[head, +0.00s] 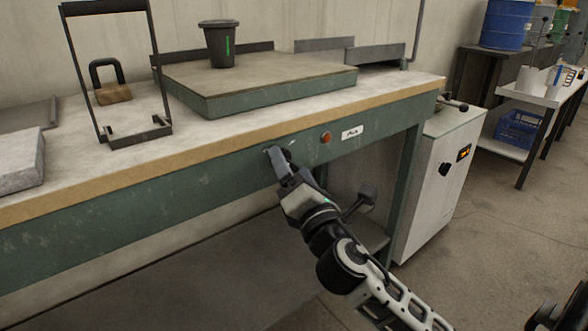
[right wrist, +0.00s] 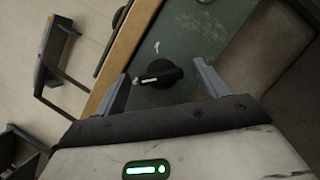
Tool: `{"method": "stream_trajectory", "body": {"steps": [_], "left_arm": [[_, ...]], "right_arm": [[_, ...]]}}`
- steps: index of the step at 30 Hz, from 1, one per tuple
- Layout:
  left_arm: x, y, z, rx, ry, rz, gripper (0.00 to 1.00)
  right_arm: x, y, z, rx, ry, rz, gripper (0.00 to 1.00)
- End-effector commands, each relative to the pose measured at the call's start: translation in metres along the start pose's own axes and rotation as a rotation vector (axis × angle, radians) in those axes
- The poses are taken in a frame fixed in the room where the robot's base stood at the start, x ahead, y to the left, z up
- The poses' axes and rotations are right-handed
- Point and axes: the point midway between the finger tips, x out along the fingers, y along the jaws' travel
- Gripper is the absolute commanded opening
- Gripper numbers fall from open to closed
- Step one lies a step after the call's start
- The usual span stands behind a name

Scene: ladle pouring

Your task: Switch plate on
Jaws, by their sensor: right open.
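The raised plate (head: 265,92) lies on the workbench in the head view, with a dark cup (head: 219,46) standing on it. My right gripper (head: 279,160) is at the green front panel of the bench, below the plate. In the right wrist view a black knob (right wrist: 159,74) with a pale pointer sits on the green panel between my two open fingers, with gaps at its sides. In the head view the knob is largely hidden by the gripper. An orange lamp or button (head: 326,138) and a white label (head: 352,132) are to its right. My left gripper is not in view.
The workbench (head: 160,160) has a wooden front edge above the panel. A black frame (head: 112,70) and a grey block (head: 20,160) are on its left side. A white cabinet (head: 438,185) stands at the right end.

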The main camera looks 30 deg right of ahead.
Motion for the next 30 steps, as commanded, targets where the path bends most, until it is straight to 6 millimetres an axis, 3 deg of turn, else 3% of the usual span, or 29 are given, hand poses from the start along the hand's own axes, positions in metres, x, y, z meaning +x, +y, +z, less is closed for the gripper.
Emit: {"method": "stream_trajectory", "body": {"steps": [2, 3, 7, 8, 23, 30], "left_arm": [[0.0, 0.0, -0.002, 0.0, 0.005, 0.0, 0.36], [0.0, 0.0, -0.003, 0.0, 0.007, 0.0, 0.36], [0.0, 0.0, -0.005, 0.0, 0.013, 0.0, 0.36], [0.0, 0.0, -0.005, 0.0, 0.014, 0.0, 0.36], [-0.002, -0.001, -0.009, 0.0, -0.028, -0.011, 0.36], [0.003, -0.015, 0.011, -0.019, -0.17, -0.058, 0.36]], "right_arm": [[0.0, 0.0, 0.0, 0.0, 0.0, 0.0, 0.73], [0.0, 0.0, 0.0, 0.0, 0.0, 0.0, 0.67], [0.0, 0.0, 0.0, 0.0, 0.0, 0.0, 0.31], [0.0, 0.0, 0.0, 0.0, 0.0, 0.0, 0.28], [0.0, 0.003, 0.002, 0.107, 0.0, -0.047, 0.28], [0.001, 0.005, 0.004, 0.289, 0.0, -0.123, 0.28]]}}
